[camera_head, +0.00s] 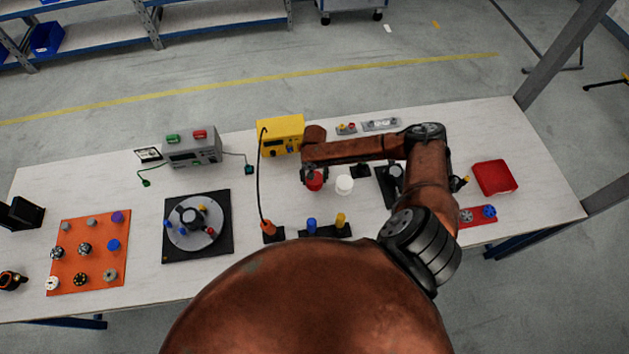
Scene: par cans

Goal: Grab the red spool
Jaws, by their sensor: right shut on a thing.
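The red spool (315,183) is near the middle of the table, directly under my right gripper (314,174). My right arm reaches in from the right, and its gripper points down with its fingers shut on the red spool. The fingers partly hide the spool's top, and I cannot tell whether it is clear of the tabletop. My left gripper is not in view.
A white spool (344,185) stands just right of the red one. Near it are a black holder with blue and yellow pieces (325,231), a yellow instrument (280,135) and a turntable (196,224). A red box (494,178) lies at right.

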